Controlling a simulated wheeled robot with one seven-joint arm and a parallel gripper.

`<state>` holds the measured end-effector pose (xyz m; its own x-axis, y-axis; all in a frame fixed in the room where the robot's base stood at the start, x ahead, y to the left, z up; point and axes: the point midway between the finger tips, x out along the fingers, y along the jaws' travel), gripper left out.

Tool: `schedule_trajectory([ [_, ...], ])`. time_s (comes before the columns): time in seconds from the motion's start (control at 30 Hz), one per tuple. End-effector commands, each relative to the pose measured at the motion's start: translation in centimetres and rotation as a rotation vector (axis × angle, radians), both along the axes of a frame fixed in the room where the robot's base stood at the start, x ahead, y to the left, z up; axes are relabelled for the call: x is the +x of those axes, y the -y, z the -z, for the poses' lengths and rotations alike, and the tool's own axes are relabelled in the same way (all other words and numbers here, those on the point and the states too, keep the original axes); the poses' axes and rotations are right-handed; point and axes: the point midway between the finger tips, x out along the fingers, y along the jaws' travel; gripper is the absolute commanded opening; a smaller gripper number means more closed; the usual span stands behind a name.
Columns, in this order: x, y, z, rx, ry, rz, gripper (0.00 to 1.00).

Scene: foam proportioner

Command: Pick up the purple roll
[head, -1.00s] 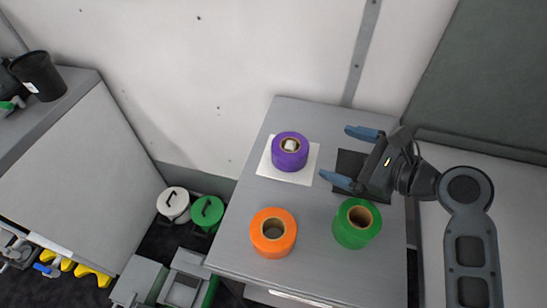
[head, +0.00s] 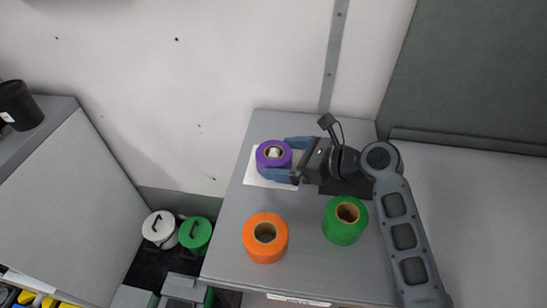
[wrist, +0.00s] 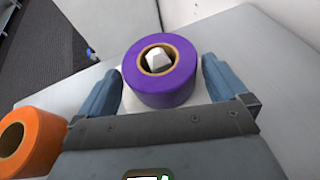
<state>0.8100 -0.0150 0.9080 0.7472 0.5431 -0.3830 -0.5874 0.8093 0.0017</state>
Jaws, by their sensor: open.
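The purple roll (head: 271,164) lies on a white square sheet (head: 252,179) on the grey table. A white object (wrist: 157,59) sits inside its core. My gripper (head: 288,159) is open, coming from the right, with its blue fingers on either side of the roll's right part. In the wrist view the purple roll (wrist: 162,88) is between the left and right fingers, with its far side beyond the fingertips. A small gap shows between the roll and the fingers. The sheet is mostly hidden under the roll and fingers.
An orange roll (head: 265,246) and a green roll (head: 345,225) stand nearer on the table (head: 225,240). A dark square lies under my wrist. A white wall (head: 200,70) rises behind. White and green round containers (head: 194,233) are on the floor at left.

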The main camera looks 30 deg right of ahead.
Motion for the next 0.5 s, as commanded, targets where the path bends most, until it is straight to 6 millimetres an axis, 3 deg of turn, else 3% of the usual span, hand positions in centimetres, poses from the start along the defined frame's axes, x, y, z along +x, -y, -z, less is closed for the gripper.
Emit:
schedule_trajectory([
  [0.33,0.79,-0.59,0.37,-0.002,0.001,0.000,1.00],
  [0.5,0.78,-0.56,0.38,-0.002,0.001,0.000,0.85],
])
